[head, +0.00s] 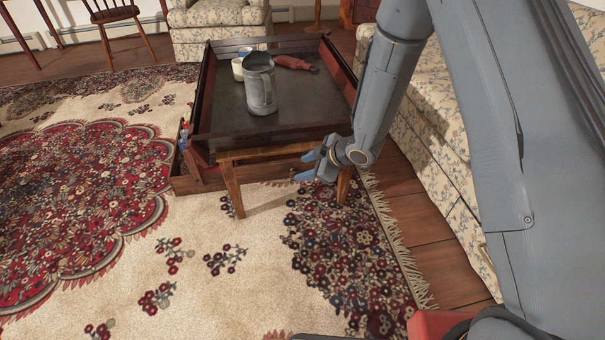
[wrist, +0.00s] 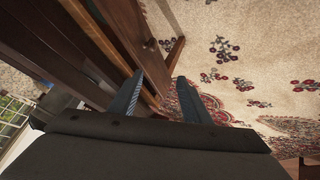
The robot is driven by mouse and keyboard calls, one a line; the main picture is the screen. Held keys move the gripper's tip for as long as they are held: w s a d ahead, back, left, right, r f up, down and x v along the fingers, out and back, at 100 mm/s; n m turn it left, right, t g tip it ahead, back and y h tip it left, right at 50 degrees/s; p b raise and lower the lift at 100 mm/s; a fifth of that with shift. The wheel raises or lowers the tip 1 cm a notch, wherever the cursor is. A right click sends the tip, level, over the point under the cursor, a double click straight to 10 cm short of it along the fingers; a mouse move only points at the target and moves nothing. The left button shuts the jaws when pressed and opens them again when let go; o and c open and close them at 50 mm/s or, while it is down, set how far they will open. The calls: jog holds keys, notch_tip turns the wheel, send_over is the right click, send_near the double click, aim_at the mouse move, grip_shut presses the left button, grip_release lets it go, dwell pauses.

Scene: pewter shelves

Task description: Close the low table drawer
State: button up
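The low table (head: 228,158) is dark wood with raised rims and lighter legs, standing on the rug. Its drawer (head: 183,181) sticks out at the table's left side, open, with a small red and blue item (head: 184,138) at it. My gripper (head: 311,166) is at the table's near right corner, beside the near edge, away from the open drawer. Its two fingers are apart with nothing between them, as the wrist view (wrist: 158,95) also shows. In that view brown wood of the table (wrist: 130,35) runs close to the left finger. The drawer's inside is mostly hidden.
A grey metal mug (head: 260,88), a pale cup (head: 237,69) and a red object (head: 292,62) are on the table top. A floral sofa (head: 440,110) stands close on the right, an armchair (head: 215,30) behind. The rug (head: 190,235) is clear in front and left.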

jog(key=a+f+m+t+y+b, duration=0.1)
jog(key=a+f+m+t+b, duration=0.2)
jog(key=a+f+m, duration=0.35)
jog(key=w+d+f+m+t+h+b, duration=0.2)
jog(key=w+f+m+t+h+b, duration=0.1)
jog(key=m, duration=0.6)
jog(key=w+f+t+b, duration=0.1)
jog(key=w+b, duration=0.1)
jog(key=b, duration=0.1)
jog(key=shift+w+d+f+t, duration=0.25)
jog(key=shift+w+t, duration=0.05)
jog(key=shift+w, duration=0.1)
grip_shut()
